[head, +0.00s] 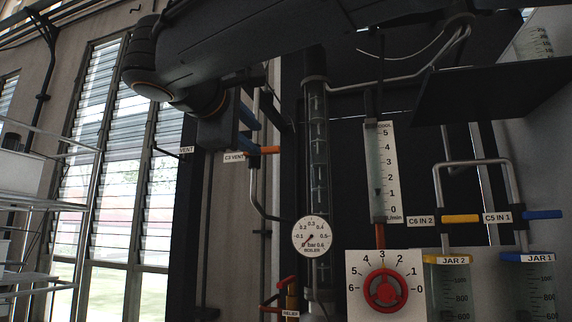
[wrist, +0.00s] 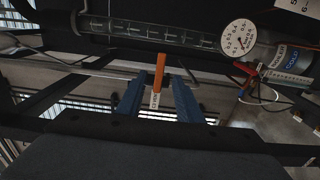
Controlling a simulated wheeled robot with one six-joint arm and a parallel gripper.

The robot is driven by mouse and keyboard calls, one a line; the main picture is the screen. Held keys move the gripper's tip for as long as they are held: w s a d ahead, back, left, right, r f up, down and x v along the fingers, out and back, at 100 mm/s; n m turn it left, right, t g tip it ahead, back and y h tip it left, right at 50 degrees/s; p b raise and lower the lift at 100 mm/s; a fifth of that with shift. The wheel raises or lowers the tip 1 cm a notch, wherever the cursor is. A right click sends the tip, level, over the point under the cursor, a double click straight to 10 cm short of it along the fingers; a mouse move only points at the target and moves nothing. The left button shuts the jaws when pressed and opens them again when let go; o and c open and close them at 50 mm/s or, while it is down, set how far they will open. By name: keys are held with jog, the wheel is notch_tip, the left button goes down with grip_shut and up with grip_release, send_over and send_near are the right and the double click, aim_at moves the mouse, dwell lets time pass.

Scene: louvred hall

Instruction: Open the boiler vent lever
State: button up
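My gripper (head: 252,131) has two blue fingers, spread apart with nothing clamped between them. In the wrist view my gripper (wrist: 157,98) frames an orange lever (wrist: 159,72) and a white tag beneath it. The lever lies centred across the gap, with clear space to both fingers. In the head view the orange lever (head: 264,150) sticks out level to the right, close to the lower finger, beside a tag reading C3 VENT (head: 234,157). Another tag ending in VENT (head: 187,149) is partly hidden. No tag reading boiler vent can be made out.
A glass column (head: 318,150) stands right of the lever, with a boiler gauge (head: 312,236) below. A flow meter (head: 381,170), red handwheel (head: 385,290), yellow lever (head: 461,219) and blue lever (head: 542,214) are farther right. A wire shelf (head: 40,205) stands left.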

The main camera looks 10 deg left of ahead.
aim_at(267, 150)
jog(key=shift+w+d+p, duration=0.2)
jog(key=shift+w+p, duration=0.05)
jog(key=shift+w, duration=1.95)
jog(key=shift+w+d+p, duration=0.15)
jog(key=shift+w+p, duration=0.1)
jog(key=shift+w, duration=1.95)
grip_shut()
jog(key=shift+f, duration=0.1)
